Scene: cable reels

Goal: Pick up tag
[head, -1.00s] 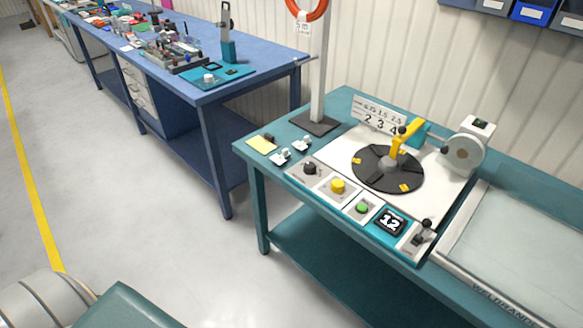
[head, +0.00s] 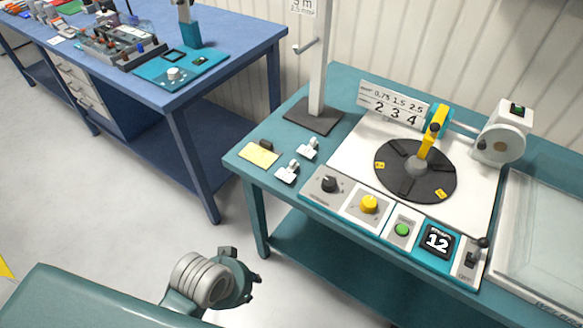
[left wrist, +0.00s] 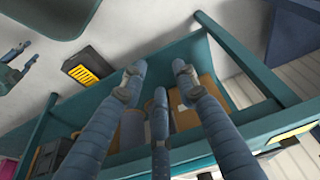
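Two small white tag-like pieces, a nearer one (head: 287,172) and a farther one (head: 308,149), lie on the left end of the teal table (head: 290,147). I cannot tell which is the tag. A yellow note pad (head: 259,154) with a dark piece at its edge lies left of them. My left gripper (head: 250,279) is in front of the table's left end, apart from the pieces. In the left wrist view its fingers (left wrist: 159,82) are spread with nothing held between them.
A white panel with a black dial disc (head: 415,170), knobs and a yellow-handled lever fills the table's middle. A post on a dark base (head: 314,116) stands behind the white pieces. A blue bench (head: 240,50) is at the back left. The wrist view shows boxes (left wrist: 185,115) inside the teal frame.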

